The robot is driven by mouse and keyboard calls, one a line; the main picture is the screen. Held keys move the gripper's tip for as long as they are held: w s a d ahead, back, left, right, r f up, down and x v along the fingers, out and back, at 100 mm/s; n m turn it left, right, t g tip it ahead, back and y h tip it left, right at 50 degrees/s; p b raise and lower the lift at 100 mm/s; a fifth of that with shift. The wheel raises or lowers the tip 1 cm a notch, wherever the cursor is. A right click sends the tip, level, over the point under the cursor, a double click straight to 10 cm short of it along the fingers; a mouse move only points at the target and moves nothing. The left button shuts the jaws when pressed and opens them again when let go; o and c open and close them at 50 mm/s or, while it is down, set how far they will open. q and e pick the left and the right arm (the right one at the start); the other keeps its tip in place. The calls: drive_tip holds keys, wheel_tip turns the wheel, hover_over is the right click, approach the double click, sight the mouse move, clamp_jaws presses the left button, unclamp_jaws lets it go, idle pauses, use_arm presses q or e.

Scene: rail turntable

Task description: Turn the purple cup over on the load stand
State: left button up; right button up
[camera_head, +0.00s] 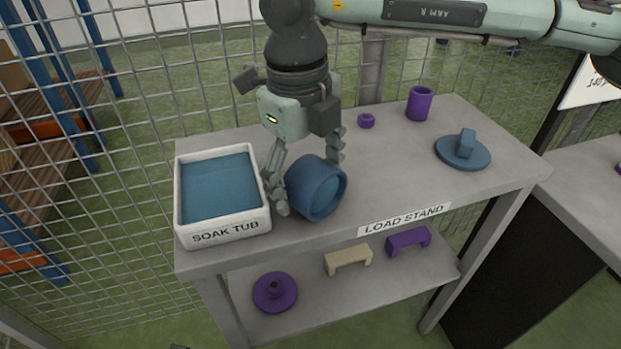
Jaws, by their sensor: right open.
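The purple cup (419,105) stands on end at the back right of the load stand (390,185); it is too small to tell surely which end is its mouth. My right gripper (308,170) points down over the left part of the stand, well left of the purple cup. Its jaws are open, with fingers on either side of a blue round vessel (316,188). The vessel is tilted, its round end facing the front right. I cannot tell whether the fingers touch it. My left gripper is out of view.
A white soak tub (222,231) with blue contents stands at the left. A small purple ring (366,121) lies at the back, and a blue lidlike disc (462,153) at the right. The lower shelf holds a purple disc (275,292) and two bridge-shaped blocks. Wire mesh stands behind.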

drive_tip(key=shift+c, duration=0.5)
drive_tip(key=c, duration=1)
